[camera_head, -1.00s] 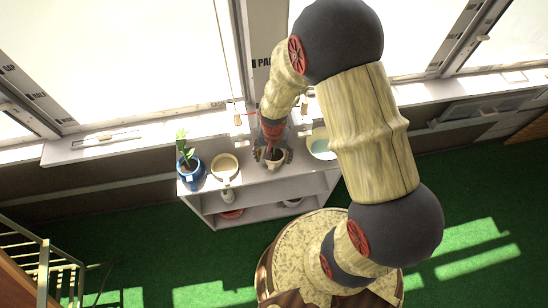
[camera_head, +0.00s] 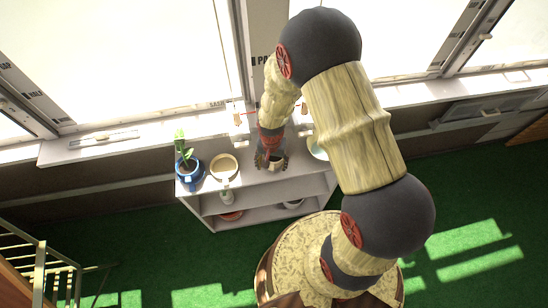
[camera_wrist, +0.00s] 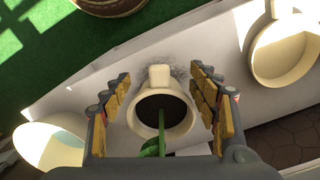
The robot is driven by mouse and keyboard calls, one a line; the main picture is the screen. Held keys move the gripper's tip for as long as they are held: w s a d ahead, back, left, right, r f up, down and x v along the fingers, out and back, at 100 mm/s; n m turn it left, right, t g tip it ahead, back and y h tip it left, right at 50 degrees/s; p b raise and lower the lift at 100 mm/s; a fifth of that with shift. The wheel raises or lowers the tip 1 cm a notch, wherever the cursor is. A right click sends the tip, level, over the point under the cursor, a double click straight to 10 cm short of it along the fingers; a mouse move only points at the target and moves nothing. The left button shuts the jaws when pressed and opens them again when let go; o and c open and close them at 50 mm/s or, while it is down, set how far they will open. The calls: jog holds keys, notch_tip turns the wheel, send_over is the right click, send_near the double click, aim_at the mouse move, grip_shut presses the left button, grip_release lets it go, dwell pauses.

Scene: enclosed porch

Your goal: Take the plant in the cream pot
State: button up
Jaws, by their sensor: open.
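The plant in the cream pot stands on the top of a white shelf unit. In the wrist view the cream pot (camera_wrist: 152,98) shows its rim, a handle-like tab and dark soil, with a green stem (camera_wrist: 160,130) partly hidden by my gripper's body. My gripper (camera_wrist: 160,92) is open, with one finger on each side of the pot and a visible gap on both sides. In the head view my gripper (camera_head: 271,160) is over the shelf top, around the cream pot (camera_head: 276,163), which it partly hides.
On the shelf top (camera_head: 252,178), a blue pot with a plant (camera_head: 188,170) and an empty-looking cream pot (camera_head: 223,167) stand to the left. A pale bowl with a bluish inside (camera_head: 316,148) is on the right. Windows stand behind. Lower shelves hold small items (camera_head: 231,215).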

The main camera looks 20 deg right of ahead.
grip_shut()
dwell(0.8)
